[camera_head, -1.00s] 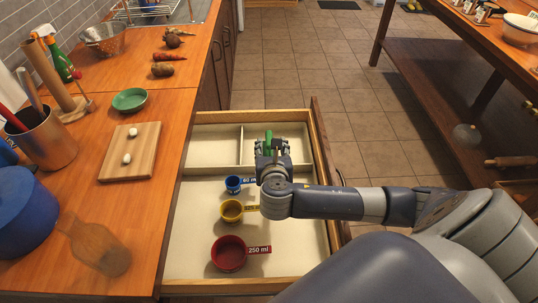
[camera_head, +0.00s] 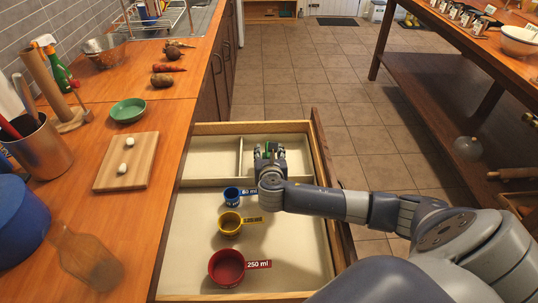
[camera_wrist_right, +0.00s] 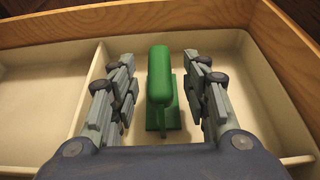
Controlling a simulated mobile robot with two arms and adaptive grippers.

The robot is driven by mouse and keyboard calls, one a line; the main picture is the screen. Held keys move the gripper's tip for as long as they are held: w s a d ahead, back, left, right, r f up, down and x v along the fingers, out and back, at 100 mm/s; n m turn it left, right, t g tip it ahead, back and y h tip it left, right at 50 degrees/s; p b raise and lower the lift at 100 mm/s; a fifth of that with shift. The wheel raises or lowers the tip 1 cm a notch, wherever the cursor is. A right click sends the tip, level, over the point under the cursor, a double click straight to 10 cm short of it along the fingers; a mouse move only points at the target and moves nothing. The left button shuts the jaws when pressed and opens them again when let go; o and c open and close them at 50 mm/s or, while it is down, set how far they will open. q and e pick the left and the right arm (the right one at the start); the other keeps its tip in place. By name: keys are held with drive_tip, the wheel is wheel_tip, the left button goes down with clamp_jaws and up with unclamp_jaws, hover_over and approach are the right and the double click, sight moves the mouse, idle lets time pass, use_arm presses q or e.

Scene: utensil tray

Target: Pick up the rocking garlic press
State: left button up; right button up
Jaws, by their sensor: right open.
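The rocking garlic press, a green piece with a rounded handle and a flat base (camera_wrist_right: 160,75), lies in the back right compartment of the open drawer (camera_head: 250,127). In the head view it shows only as a bit of green (camera_head: 268,148), mostly hidden by my right gripper (camera_head: 269,153). In the wrist view the right gripper (camera_wrist_right: 160,65) is open, with one finger on each side of the green press. A gap shows between each finger and the press. My left gripper is in no view.
Blue (camera_head: 232,196), yellow (camera_head: 230,223) and red (camera_head: 227,267) measuring cups lie in the drawer's front compartment. A low divider (camera_wrist_right: 95,65) runs left of the press. The back left compartment (camera_wrist_right: 45,95) is empty. A cutting board (camera_head: 110,178) lies on the counter.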

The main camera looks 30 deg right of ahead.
drive_tip(key=shift+x, duration=0.9)
clamp_jaws()
